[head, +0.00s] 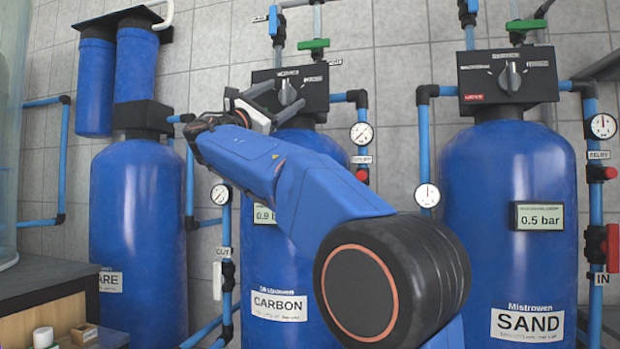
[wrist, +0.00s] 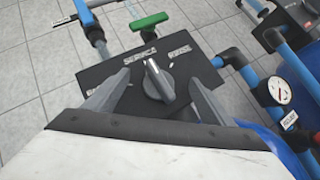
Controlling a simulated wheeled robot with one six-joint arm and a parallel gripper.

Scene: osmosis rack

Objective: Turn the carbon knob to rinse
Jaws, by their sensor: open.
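The carbon knob (head: 288,93) is a grey knob on the black valve head above the blue tank labelled CARBON (head: 279,305). In the wrist view the knob (wrist: 158,82) sits near the middle of the black panel (wrist: 205,72). Its pointed end aims up toward the SERVICE label (wrist: 140,58). The RINSE label (wrist: 180,50) lies up and to the right. A third label at left is partly hidden by a finger. My gripper (wrist: 160,86) is open, with one finger on each side of the knob and visible gaps. In the head view my gripper (head: 268,103) reaches the panel from the left.
The SAND tank (head: 510,210) stands at right with a similar knob (head: 510,78). Blue pipes, a gauge (head: 361,133) and a green valve handle (wrist: 149,20) surround the carbon head. A blue tank (head: 137,240) stands at left. A tiled wall is behind.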

